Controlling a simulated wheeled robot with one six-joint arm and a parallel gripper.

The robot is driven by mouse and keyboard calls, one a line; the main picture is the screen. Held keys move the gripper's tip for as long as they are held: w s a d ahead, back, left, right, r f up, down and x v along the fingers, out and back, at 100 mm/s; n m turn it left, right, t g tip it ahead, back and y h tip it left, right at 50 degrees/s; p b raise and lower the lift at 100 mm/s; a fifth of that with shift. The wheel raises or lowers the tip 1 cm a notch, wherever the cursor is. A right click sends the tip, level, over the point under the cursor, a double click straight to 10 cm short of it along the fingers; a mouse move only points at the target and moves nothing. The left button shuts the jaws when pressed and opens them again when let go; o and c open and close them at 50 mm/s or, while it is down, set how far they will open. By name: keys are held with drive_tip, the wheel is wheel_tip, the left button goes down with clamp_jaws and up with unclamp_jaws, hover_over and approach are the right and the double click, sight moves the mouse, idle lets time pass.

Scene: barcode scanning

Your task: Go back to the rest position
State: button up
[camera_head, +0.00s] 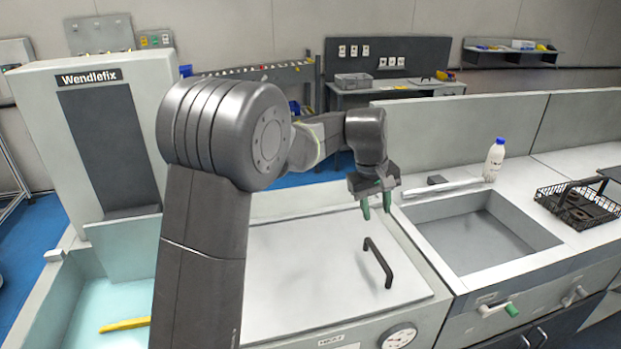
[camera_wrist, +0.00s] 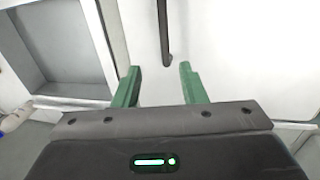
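My gripper (camera_head: 376,205) is in the air above the white lid with a black bar handle (camera_head: 378,262). Its two green fingers point down and are apart, with nothing between them. In the wrist view my gripper (camera_wrist: 160,84) also shows spread fingers, and the black handle (camera_wrist: 164,40) lies beyond them on the white surface. I cannot tell the exact height of the fingers over the handle. My grey arm reaches across the middle of the head view.
A sink basin (camera_head: 470,237) lies right of the lid. A white bottle with a blue cap (camera_head: 494,160) and a black wire basket (camera_head: 578,205) stand on the counter. A yellow object (camera_head: 124,325) lies in a pale basin at left, below the Wendlefix machine (camera_head: 150,95).

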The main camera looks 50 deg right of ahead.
sight(377, 251)
drive_tip(key=p+x, duration=0.1)
drive_tip(key=x, duration=1.2)
drive_tip(key=shift+w+f+p, duration=0.2)
drive_tip(key=shift+f+p, duration=0.2)
drive_tip(key=shift+f, duration=0.05)
drive_tip(key=shift+a, duration=0.15)
drive_tip(key=shift+w, duration=0.15)
